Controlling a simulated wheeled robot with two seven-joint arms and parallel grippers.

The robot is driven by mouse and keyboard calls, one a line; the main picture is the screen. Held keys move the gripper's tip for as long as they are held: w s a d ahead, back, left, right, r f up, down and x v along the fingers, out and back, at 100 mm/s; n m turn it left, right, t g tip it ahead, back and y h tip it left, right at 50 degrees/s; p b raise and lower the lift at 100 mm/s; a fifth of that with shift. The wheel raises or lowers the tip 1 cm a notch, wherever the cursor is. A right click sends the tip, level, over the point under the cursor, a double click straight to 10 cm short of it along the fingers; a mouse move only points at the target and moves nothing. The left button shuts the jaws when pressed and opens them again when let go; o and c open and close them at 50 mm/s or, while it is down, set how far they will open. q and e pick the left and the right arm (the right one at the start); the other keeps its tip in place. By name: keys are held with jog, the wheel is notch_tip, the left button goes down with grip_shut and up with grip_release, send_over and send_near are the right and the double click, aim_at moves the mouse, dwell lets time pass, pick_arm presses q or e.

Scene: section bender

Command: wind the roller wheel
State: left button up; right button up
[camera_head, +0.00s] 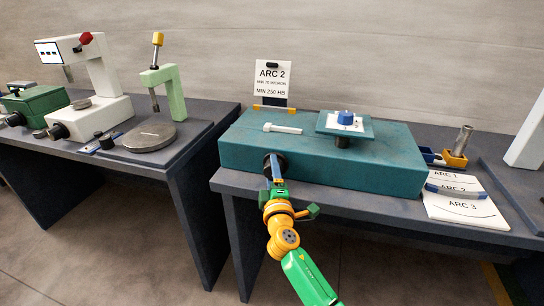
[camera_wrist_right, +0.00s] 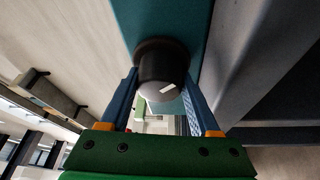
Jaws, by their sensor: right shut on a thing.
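The teal section bender (camera_head: 240,152) is a long box on the dark bench. The roller wheel (camera_wrist_right: 162,58), a black round knob with a grey end face and a white mark, sticks out of the box's front face. In the head view it is partly hidden by my right gripper (camera_head: 274,162). In the right wrist view the blue fingers of the gripper (camera_wrist_right: 161,78) lie on either side of the wheel, shut on it. The white mark lies aslant. My left gripper is not in view.
On the box are a white pin (camera_head: 282,128) and a raised teal plate (camera_head: 328,124) with a blue-topped piece. An ARC 2 sign (camera_head: 272,80) stands behind. Arc sheets (camera_head: 462,208) and a small tray (camera_head: 455,160) lie to the right. Another bench with testers (camera_head: 150,137) stands left.

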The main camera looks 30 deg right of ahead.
jog(key=n+p, duration=0.1)
jog(key=p, duration=0.1)
jog(key=n+g+p, duration=0.1)
jog(key=n+p, duration=0.1)
jog(key=n+y+p, duration=0.1)
jog(key=p, duration=0.1)
jog(key=shift+r+n+g+p, duration=0.25)
jog(key=shift+n+g+p, duration=0.05)
jog(key=shift+p, duration=0.1)
jog(key=shift+f+n+g+p, duration=0.25)
jog(key=shift+n+g+p, duration=0.25)
jog(key=shift+n+p, duration=0.6)
jog(key=shift+f, duration=0.1)
jog(key=o, duration=1.4)
jog(key=shift+c, duration=0.2)
jog(key=shift+s+a+p, duration=0.2)
jog(key=shift+s+p, duration=0.1)
jog(key=shift+s, duration=0.05)
jog(key=v, duration=0.6)
jog(key=shift+s+p, duration=0.15)
jog(key=shift+p, duration=0.15)
